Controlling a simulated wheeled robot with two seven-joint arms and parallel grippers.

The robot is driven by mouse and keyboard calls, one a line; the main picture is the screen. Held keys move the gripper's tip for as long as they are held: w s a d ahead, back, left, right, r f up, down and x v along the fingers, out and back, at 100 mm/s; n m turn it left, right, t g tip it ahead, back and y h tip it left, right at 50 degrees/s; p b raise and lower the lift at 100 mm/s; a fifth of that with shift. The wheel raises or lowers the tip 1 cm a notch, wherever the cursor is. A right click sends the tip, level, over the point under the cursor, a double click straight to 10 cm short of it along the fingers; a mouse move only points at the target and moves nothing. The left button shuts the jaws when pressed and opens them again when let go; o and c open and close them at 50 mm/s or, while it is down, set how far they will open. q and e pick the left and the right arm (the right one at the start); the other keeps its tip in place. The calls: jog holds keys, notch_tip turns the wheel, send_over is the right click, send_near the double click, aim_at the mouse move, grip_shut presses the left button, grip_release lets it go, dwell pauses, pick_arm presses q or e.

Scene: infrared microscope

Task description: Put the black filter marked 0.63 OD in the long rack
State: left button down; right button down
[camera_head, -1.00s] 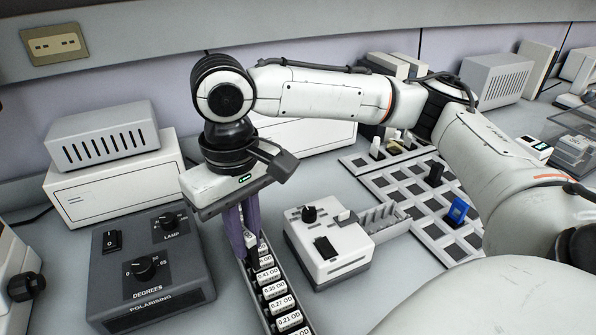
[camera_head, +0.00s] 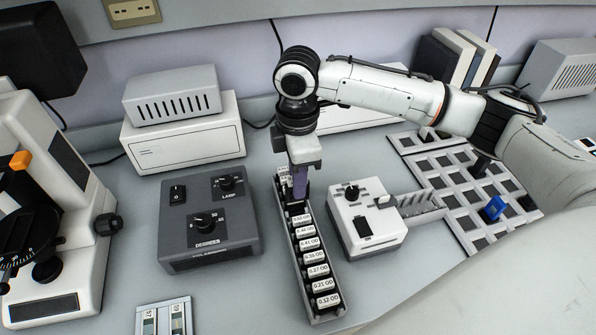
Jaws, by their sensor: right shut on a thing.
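The long rack (camera_head: 327,316) stands in the middle of the bench. It is a narrow black tray holding a row of filters with white labels, such as 0.12 OD, 0.21 OD and 0.27 OD at the near end. My right gripper (camera_head: 298,199) points down over the far part of the rack, its purple fingers shut. The fingers hide most of what they hold, a dark piece low between them; its marking cannot be read. I cannot tell whether it is seated in a slot. Other labelled filters show just behind the fingers. My left gripper is not in view.
A white box with a knob (camera_head: 367,223) stands close right of the rack, the grey polarising control box (camera_head: 210,250) to its left. A grid tray (camera_head: 462,190) with a blue piece (camera_head: 494,208) lies at right. The microscope (camera_head: 60,200) is at far left.

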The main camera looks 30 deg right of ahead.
jog(key=shift+f, duration=4.85)
jog(key=shift+d+f, duration=0.1)
jog(key=c, duration=1.7)
grip_release()
jog(key=shift+w+r, duration=0.1)
jog(key=shift+r, duration=0.45)
jog(key=shift+o, duration=0.8)
jog(key=shift+r, duration=5)
jog(key=shift+s, duration=0.2)
